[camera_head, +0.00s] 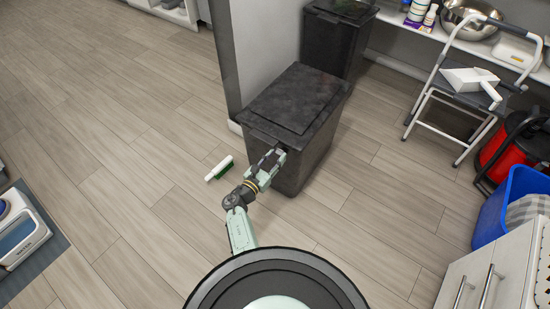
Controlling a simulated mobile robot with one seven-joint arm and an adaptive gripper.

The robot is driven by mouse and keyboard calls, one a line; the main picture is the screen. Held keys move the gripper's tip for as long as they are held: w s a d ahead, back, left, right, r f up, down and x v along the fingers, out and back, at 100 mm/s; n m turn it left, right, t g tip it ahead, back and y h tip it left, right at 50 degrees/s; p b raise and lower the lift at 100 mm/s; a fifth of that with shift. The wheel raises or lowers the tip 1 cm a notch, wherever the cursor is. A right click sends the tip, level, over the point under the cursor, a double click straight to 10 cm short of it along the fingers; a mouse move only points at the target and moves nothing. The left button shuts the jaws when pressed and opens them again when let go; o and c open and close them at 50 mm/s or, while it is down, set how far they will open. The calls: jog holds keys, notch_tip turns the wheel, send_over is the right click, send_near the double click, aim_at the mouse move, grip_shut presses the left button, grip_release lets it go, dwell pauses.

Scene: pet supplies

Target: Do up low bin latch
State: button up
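The low bin (318,140) is a dark, box-shaped container on the floor, standing against the end of a pale wall. Its flat lid (298,97) lies down on top. My arm reaches forward from the bottom of the head view, and my gripper (277,153) is at the upper part of the bin's front face, just below the lid's edge. The latch is not distinguishable; my gripper covers that part of the front. The fingers are too small and dark to tell whether they are open or shut, or whether they touch the bin.
A second dark bin (329,42) stands behind. On the right are a step stool (436,98) with a white scoop, a red vacuum (519,143) and a blue tub (494,213).

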grip_shut()
jog(key=r+p, duration=0.1)
jog(key=p, duration=0.1)
jog(key=shift+w+d+p, duration=0.1)
jog(key=shift+p, duration=0.2)
jog(key=shift+g+y+p, duration=0.4)
jog(key=shift+g+p, duration=0.1)
jog(key=shift+p, duration=0.2)
jog(key=shift+w, duration=0.1)
jog(key=shift+f, duration=0.1)
jog(key=shift+o, duration=1.9)
grip_release()
